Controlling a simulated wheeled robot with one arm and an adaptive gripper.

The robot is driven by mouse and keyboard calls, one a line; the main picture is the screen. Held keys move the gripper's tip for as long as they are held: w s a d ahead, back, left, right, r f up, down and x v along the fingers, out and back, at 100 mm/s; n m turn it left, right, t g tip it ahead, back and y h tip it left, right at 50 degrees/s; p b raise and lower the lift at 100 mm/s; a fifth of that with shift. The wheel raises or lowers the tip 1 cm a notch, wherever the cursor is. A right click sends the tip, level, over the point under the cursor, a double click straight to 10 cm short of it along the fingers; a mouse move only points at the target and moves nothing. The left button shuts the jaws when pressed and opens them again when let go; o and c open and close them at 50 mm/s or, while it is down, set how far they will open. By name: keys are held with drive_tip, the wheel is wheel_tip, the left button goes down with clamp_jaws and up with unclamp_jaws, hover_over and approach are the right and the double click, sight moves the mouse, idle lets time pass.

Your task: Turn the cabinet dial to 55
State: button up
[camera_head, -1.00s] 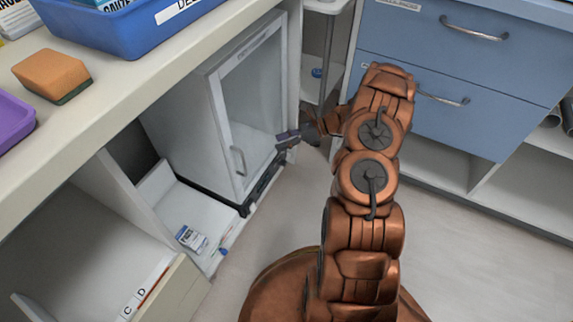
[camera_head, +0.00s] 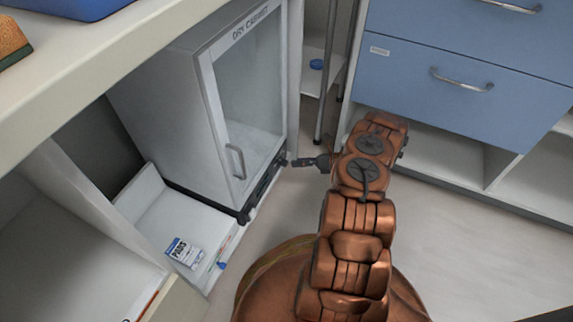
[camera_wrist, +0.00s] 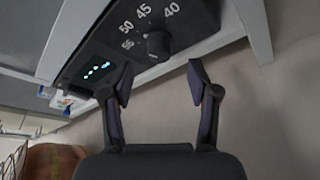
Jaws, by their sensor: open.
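The dry cabinet (camera_head: 160,110) is a white box with a glass door and grey handle, low under the counter. Its black control panel (camera_head: 262,188) runs along the base below the door. In the wrist view, the dark round dial (camera_wrist: 158,45) is on this panel, with white numbers 40, 45, 50 and 55 around it. I cannot tell where its pointer sits. My gripper (camera_wrist: 160,82) is open, with its two fingertips apart on either side, just short of the dial. In the head view, my gripper (camera_head: 288,162) is beside the panel's right end; the dial is not distinguishable there.
A lit display (camera_wrist: 98,70) is left of the dial. A pads packet (camera_head: 183,252) lies on the white shelf (camera_head: 150,205) in front of the cabinet. Blue drawers (camera_head: 460,75) stand at the right. The floor (camera_head: 450,230) is clear.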

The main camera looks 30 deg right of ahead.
sight(287, 162)
drive_tip(key=shift+b+x, duration=0.8)
drive_tip(key=shift+x, duration=1.75)
drive_tip(key=shift+c, duration=0.2)
clamp_jaws()
drive_tip(key=shift+a+r+n+p, duration=0.1)
drive_tip(key=shift+n+p, duration=0.2)
drive_tip(key=shift+p, duration=0.1)
drive_tip(key=shift+n+h+p, duration=0.5)
drive_tip(key=shift+n+h, duration=0.1)
drive_tip(key=shift+n, duration=0.1)
drive_tip(key=shift+a+n+t+h, duration=0.1)
drive_tip(key=shift+n+t+h, duration=0.2)
drive_tip(key=shift+n+h, duration=0.35)
drive_tip(key=shift+s+n+t+h+b, duration=0.1)
drive_tip(key=shift+n+t+h+b, duration=0.2)
drive_tip(key=shift+n+h+b, duration=0.45)
drive_tip(key=shift+n, duration=0.5)
